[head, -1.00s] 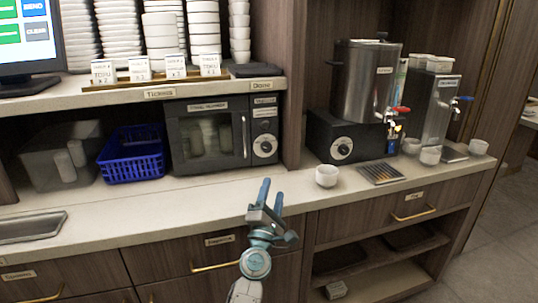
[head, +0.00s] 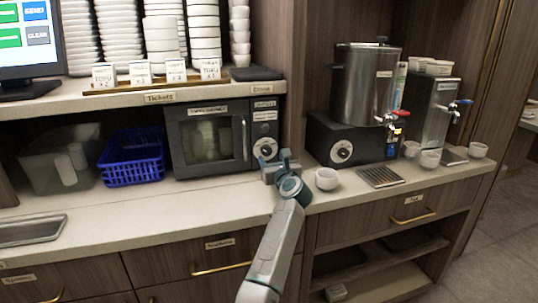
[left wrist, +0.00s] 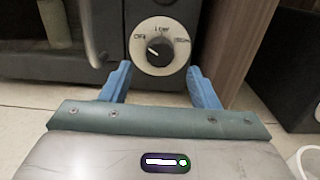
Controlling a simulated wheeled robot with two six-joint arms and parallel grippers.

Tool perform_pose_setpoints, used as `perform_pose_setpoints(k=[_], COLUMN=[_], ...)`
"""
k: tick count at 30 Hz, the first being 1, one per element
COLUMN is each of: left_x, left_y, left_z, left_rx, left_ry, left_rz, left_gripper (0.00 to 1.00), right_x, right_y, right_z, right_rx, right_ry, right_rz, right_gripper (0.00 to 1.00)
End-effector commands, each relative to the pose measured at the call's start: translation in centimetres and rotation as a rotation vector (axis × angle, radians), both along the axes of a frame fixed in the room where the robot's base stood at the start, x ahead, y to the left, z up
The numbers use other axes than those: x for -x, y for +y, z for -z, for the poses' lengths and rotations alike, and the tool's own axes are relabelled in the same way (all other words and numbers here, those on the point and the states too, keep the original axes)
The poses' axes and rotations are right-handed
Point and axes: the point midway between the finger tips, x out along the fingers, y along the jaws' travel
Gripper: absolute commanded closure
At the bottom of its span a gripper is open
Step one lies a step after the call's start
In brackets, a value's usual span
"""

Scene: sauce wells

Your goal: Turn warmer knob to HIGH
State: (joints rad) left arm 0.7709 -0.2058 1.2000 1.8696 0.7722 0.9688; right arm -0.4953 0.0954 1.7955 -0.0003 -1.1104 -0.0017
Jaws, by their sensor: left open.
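The warmer (head: 209,136) is a dark box with a glass door under the shelf. Its round knob (head: 265,148) is on the right panel, and shows in the left wrist view as a white dial (left wrist: 159,47) with a dark centre. Labels stand at its left, top and right; the left seems to read OFF and the top LOW. A white pointer mark sits left of centre, nearer the OFF side. My left gripper (head: 281,161) is open and empty. In the left wrist view its blue fingers (left wrist: 160,80) flank the space just below the dial, apart from it.
A wooden upright (head: 293,90) stands right of the warmer. Beyond it are a black urn base (head: 326,140) with its own dial, a steel urn (head: 365,85) and a white cup (head: 327,179). A blue basket (head: 133,157) is to the left. The counter before the warmer is clear.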

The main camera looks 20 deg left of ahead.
Motion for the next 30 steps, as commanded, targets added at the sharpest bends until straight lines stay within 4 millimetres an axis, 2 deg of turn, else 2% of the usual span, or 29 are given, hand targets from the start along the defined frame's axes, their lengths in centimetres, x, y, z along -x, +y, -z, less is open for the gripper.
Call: perform_pose_setpoints(k=[3, 9, 20, 21, 27, 28, 30], left_x=[-1.7, -3.3, -3.8, -3.8, -3.8, -3.8, -3.8], left_y=[1.2, 2.3, 2.5, 2.5, 2.5, 2.5, 2.5], left_z=[-0.1, 0.0, 0.0, 0.0, 0.0, 0.0, 0.0], left_rx=[-0.003, -0.004, -0.001, -0.001, -0.001, -0.001, -0.001], left_ry=[0.001, 0.000, 0.000, 0.000, 0.000, 0.000, 0.000], left_rz=[-0.001, 0.000, 0.001, 0.001, 0.001, 0.001, 0.001], left_gripper=[0.45, 0.45, 0.45, 0.47, 0.86, 0.89, 0.89], right_x=[0.1, 0.1, 0.1, 0.1, 0.0, 0.0, 0.0], right_y=[0.0, 0.0, 0.0, 0.0, 0.0, 0.0, 0.0], right_z=[0.2, 0.2, 0.2, 0.2, 0.2, 0.2, 0.2], right_rx=[0.000, 0.000, 0.000, 0.000, 0.000, 0.000, 0.000], right_ry=[0.002, 0.001, 0.001, 0.001, 0.001, 0.001, 0.000], right_rz=[0.000, 0.000, 0.000, 0.000, 0.000, 0.000, 0.000], right_gripper=[0.34, 0.34, 0.34, 0.34, 0.34, 0.34, 0.34])
